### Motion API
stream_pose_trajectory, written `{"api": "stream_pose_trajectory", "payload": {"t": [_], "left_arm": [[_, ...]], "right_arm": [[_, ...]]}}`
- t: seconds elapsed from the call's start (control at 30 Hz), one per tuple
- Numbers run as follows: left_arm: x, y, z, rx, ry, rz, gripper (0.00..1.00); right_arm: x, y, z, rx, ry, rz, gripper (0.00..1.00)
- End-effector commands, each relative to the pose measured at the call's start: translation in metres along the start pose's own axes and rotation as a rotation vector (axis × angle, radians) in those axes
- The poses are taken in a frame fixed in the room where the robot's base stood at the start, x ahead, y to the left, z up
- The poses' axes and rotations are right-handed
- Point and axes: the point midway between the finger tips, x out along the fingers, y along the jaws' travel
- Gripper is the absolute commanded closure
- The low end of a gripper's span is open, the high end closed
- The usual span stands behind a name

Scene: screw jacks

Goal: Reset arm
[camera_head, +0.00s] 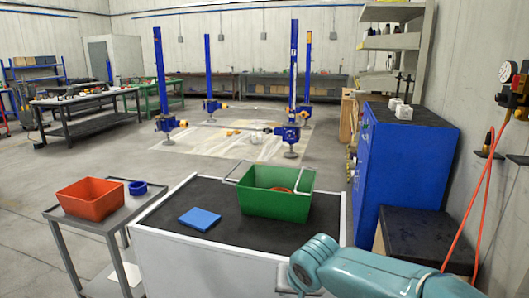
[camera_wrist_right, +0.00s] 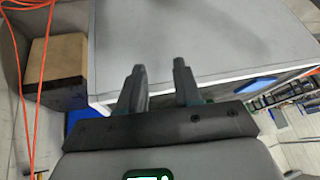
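My right arm (camera_head: 355,270) comes in from the lower right in the head view, beside the front right corner of the black-topped cart. Its gripper is hard to make out there. In the right wrist view my right gripper (camera_wrist_right: 160,72) has its two dark fingers apart with nothing between them, in front of a plain grey surface (camera_wrist_right: 210,35). My left gripper and left arm are not in view.
The cart (camera_head: 165,215) carries a green bin (camera_head: 270,205) with an orange item inside and a blue flat piece (camera_head: 199,218). An orange bin (camera_head: 88,200) and a blue ring (camera_head: 137,187) sit on a side table. A blue cabinet (camera_head: 400,165) and orange hose (camera_head: 470,215) stand right.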

Motion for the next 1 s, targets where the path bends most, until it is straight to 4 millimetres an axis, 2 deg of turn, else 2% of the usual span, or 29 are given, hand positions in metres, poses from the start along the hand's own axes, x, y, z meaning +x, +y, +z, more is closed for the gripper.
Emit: {"api": "stream_pose_trajectory", "payload": {"t": [0.03, 0.07, 0.17, 0.2, 0.27, 0.3, 0.4, 0.5, 0.6, 0.7, 1.0], "left_arm": [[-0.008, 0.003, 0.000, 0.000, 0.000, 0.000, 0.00], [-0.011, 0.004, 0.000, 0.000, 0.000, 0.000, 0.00], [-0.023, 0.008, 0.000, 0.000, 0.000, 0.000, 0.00], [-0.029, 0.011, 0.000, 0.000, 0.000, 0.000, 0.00], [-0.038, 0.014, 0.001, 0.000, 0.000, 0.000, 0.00], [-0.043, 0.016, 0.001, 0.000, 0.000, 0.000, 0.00], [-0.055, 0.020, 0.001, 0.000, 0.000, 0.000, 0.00], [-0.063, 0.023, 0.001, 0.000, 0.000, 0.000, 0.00], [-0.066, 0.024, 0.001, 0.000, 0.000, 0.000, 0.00], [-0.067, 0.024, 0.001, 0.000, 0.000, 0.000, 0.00], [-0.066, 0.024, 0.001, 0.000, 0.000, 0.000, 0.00]], "right_arm": [[0.019, 0.006, 0.019, -0.012, -0.055, -0.015, 0.66], [0.031, 0.009, 0.033, -0.018, -0.087, -0.030, 0.66], [0.071, 0.024, 0.092, -0.022, -0.204, -0.094, 0.66], [0.085, 0.032, 0.122, -0.012, -0.253, -0.122, 0.66], [0.100, 0.045, 0.169, 0.017, -0.318, -0.162, 0.66], [0.105, 0.053, 0.200, 0.041, -0.353, -0.182, 0.66], [0.105, 0.072, 0.272, 0.109, -0.421, -0.204, 0.66], [0.094, 0.087, 0.324, 0.162, -0.460, -0.196, 0.66], [0.084, 0.096, 0.355, 0.188, -0.482, -0.179, 0.66], [0.079, 0.100, 0.369, 0.198, -0.490, -0.168, 0.66], [0.079, 0.101, 0.371, 0.197, -0.489, -0.167, 0.66]]}}
